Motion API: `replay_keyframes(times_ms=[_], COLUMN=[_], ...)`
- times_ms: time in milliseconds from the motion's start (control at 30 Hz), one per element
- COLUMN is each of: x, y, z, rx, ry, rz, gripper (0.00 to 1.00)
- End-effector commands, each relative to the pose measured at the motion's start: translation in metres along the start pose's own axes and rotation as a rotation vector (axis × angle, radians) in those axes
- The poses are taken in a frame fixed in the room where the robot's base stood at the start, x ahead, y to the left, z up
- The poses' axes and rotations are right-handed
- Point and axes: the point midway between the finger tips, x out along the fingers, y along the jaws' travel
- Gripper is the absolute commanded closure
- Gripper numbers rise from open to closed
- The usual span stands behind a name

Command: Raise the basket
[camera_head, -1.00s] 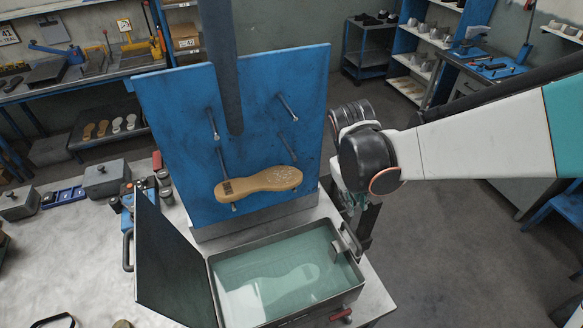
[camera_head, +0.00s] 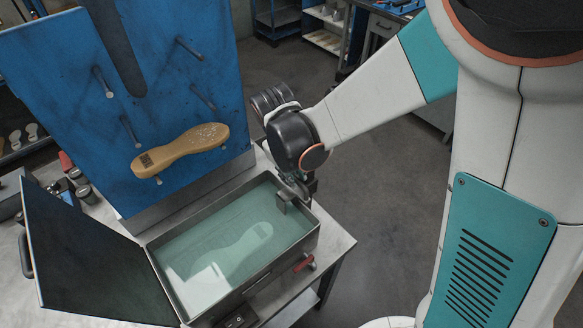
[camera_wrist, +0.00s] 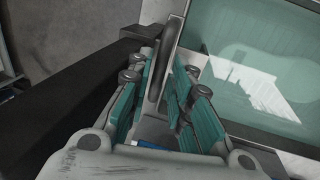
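The open metal tank (camera_head: 300,250) holds clear greenish liquid, and a pale sole shape (camera_head: 245,245) shows in it. A grey bracket (camera_head: 284,201) hooks over the tank's far right rim. I cannot make out the basket's outline under the surface. My gripper (camera_head: 303,190) is at that rim, its fingers mostly hidden by the wrist. In the wrist view my gripper (camera_wrist: 165,95) is open, its teal-padded fingers apart on either side of a dark curved handle (camera_wrist: 161,72). A gap shows beside the handle, so it is not gripped.
The tank's dark lid (camera_head: 85,255) stands open at left. Behind the tank, a blue upright panel (camera_head: 60,80) carries pegs and a tan sole (camera_head: 180,150). A red handle (camera_head: 304,262) sticks out from the tank's front right.

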Motion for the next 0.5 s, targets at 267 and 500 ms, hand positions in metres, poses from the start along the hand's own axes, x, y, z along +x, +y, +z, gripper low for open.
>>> replay_keyframes(times_ms=[267, 500], x=[0.0004, 0.0004], y=[0.0005, 0.0006], z=[0.0000, 0.0000], rx=[0.001, 0.001], ry=[0.000, 0.000], rz=[0.000, 0.000], gripper=[0.82, 1.00])
